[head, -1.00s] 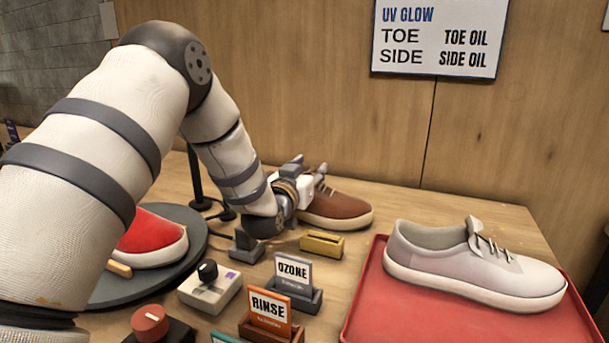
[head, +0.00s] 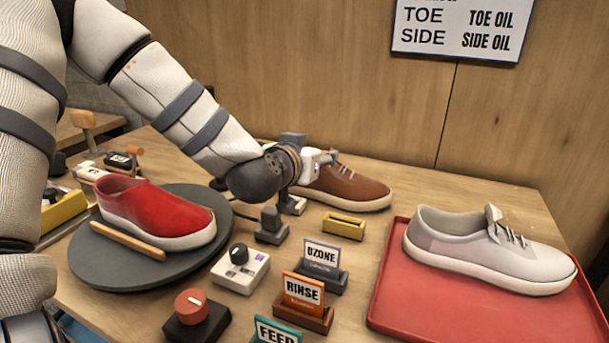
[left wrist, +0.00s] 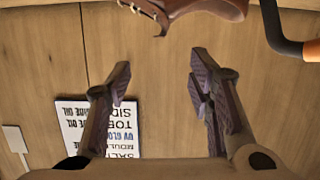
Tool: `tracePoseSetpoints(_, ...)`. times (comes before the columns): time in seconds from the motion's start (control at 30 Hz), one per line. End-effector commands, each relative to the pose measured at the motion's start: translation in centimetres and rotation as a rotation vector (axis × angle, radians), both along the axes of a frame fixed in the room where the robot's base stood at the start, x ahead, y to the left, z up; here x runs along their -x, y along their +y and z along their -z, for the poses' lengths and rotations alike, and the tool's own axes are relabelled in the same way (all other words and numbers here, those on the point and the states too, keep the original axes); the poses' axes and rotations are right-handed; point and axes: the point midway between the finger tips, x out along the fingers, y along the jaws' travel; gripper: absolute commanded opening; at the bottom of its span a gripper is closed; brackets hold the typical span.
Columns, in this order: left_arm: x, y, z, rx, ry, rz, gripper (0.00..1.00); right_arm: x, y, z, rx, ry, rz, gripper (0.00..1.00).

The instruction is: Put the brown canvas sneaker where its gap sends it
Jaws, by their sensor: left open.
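The brown sneaker (head: 352,187) with a pale sole stands at the back of the table, its toe to the right. My left gripper (head: 326,160) is at its heel end and hides part of it. In the left wrist view, my left gripper (left wrist: 158,78) has its fingers spread with nothing between them. A brown part of the sneaker (left wrist: 205,9) shows at the top edge there, beyond the fingertips. The wall sign (head: 459,29) reads TOE, TOE OIL and SIDE, SIDE OIL; its top is cut off. My right gripper is not seen.
A red sneaker (head: 150,208) and wooden stick lie on a round grey turntable (head: 105,270). A pale sneaker (head: 480,248) stands on a red tray (head: 440,310). A yellow block (head: 344,225), OZONE (head: 321,255), RINSE (head: 303,290) and FEED (head: 277,333) card holders and knobbed boxes crowd the middle.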

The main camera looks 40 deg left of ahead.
Motion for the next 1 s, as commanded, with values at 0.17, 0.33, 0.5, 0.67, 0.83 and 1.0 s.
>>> tracePoseSetpoints(0.17, -3.8, 0.6, 3.0, 0.001, 0.035, 0.009, 0.47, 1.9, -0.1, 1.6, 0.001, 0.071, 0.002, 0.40)
tracePoseSetpoints(0.33, -6.1, 1.3, 3.5, 0.000, 0.031, 0.008, 0.47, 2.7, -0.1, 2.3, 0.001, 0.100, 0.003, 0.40)
tracePoseSetpoints(0.5, -8.6, 2.5, 5.1, 0.000, 0.032, 0.007, 0.47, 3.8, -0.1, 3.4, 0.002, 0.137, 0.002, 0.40)
tracePoseSetpoints(0.67, -10.6, 2.9, 5.3, 0.000, 0.027, 0.009, 0.47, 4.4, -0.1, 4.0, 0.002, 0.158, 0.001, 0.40)
tracePoseSetpoints(0.83, -10.7, 2.9, 4.8, -0.001, 0.021, 0.009, 0.47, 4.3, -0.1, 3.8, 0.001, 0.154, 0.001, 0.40)
tracePoseSetpoints(1.0, -10.7, 2.9, 4.8, -0.001, 0.020, 0.009, 0.20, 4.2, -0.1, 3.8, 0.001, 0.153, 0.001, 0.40)
